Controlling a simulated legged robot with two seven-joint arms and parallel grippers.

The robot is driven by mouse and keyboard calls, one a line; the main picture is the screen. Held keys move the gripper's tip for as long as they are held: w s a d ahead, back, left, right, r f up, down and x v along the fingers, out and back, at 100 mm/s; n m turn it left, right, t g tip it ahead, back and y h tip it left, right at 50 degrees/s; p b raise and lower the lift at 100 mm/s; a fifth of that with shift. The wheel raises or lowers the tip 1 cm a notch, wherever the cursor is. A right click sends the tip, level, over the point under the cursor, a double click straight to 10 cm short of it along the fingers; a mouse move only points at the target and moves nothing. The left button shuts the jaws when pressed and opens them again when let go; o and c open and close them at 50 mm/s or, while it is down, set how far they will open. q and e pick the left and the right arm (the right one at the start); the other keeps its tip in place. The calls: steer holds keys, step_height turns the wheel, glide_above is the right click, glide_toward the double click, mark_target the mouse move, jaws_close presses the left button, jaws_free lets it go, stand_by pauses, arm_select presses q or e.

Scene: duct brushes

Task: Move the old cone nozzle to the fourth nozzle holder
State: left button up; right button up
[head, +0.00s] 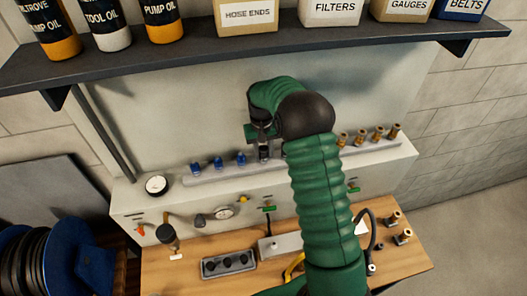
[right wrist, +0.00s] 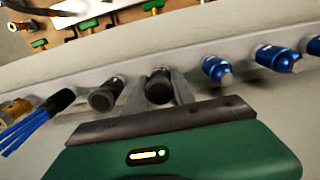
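A long rail (head: 213,173) carries a row of nozzles along the top of the grey bench unit. My right gripper (head: 264,152) points down at the rail, just right of the blue nozzles in the head view. In the right wrist view its fingers (right wrist: 158,92) stand close on both sides of a black nozzle (right wrist: 159,86), seemingly touching it. That nozzle is upright at the rail, fourth from the head view's left end. Whether it is fully seated is hidden. A second black nozzle (right wrist: 104,96) stands beside it. My left gripper is out of view.
Three blue nozzles (right wrist: 216,69) neighbour the gripper on one side. A blue-bristled brush (right wrist: 40,118) and several brass nozzles (head: 378,133) are farther along the other way. A dark shelf (head: 220,52) with bottles and boxes overhangs the back.

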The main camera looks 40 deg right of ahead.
steer(key=o, duration=0.5)
steer(key=shift+r, duration=0.1)
steer(key=shift+r+b, duration=0.3)
steer(key=shift+b, duration=0.05)
step_height(320, 180, up, 6)
steer(key=shift+w+f+b, duration=0.15)
steer(key=shift+f+b, duration=0.05)
steer(key=shift+b, duration=0.95)
steer(key=shift+a+r, duration=0.1)
steer(key=shift+r, duration=0.45)
